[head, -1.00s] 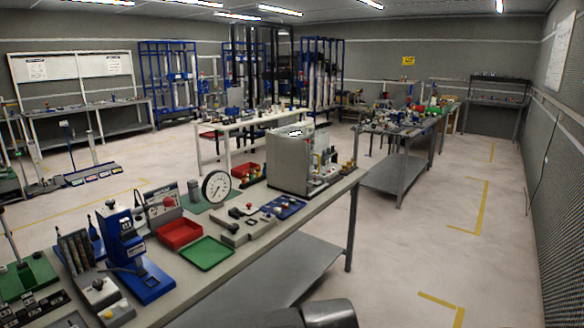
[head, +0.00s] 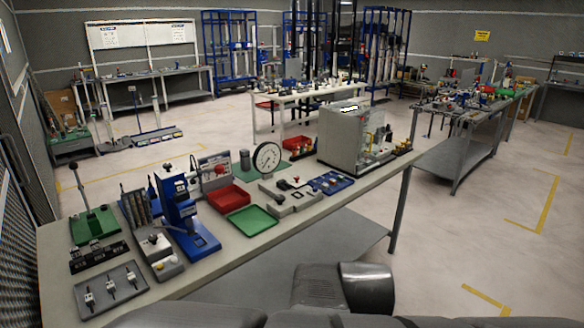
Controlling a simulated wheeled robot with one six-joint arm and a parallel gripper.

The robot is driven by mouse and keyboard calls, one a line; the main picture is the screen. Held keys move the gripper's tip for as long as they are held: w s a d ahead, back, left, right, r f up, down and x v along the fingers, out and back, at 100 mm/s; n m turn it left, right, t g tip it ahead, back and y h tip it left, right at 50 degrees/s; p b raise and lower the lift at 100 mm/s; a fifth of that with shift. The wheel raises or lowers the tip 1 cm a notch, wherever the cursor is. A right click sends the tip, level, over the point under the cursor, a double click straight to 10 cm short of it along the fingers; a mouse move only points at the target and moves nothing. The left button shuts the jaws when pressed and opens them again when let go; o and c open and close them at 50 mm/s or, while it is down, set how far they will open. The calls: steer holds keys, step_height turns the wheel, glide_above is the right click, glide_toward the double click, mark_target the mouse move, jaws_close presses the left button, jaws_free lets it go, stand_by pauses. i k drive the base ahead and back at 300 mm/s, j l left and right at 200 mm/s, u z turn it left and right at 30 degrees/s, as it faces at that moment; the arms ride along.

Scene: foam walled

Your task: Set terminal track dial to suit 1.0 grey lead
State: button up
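Several devices stand on the left part of the near bench (head: 268,243); I cannot tell for sure which one bears the terminal track dial. A blue upright press (head: 178,207) has a white label and a blue base. To its left is a grey unit (head: 154,244) with a dark knob and upright slots behind. A grey panel (head: 215,166) with a red knob stands behind the red tray. Dial settings and any grey lead are too small to read. Dark links of my arm cross the bottom edge; my gripper is not visible.
A grey tray (head: 110,290) with several small switch-like parts, black blocks (head: 98,256) and a green lever stand (head: 94,224) fill the bench's left end. Red (head: 228,198) and green (head: 252,220) trays, a round gauge (head: 267,157) and a grey cabinet (head: 342,137) stand rightward. Floor at right is clear.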

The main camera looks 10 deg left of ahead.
mark_target(152, 239)
steer(key=u, duration=1.4)
steer(key=i+l+u, duration=0.2)
steer(key=i+u, duration=0.15)
steer(key=i+l+u, duration=0.35)
steer(key=i, duration=0.1)
